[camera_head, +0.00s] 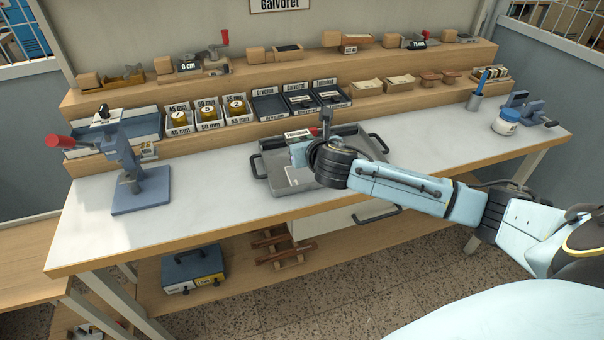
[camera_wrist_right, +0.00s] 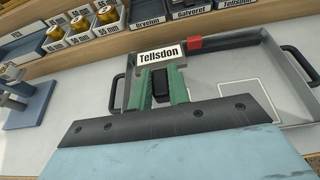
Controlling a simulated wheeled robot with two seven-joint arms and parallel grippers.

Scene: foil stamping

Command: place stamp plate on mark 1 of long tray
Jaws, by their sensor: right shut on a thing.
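The long tray (camera_head: 268,177) is grey with a black handle at each end and lies on the white worktop. It also shows in the right wrist view (camera_wrist_right: 290,78), where thin pale outlines mark its floor. I cannot read any mark number. My right gripper (camera_head: 299,155) is over the left part of the tray. In the right wrist view its green fingers (camera_wrist_right: 160,86) are shut on a small black piece (camera_wrist_right: 160,84). A white "Tellsdon" label (camera_wrist_right: 160,54) shows just beyond the fingertips. I cannot tell how the held piece relates to this label. My left gripper is out of view.
A blue-grey press (camera_head: 128,170) with a red handle stands at the left. The worktop between press and tray is clear.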

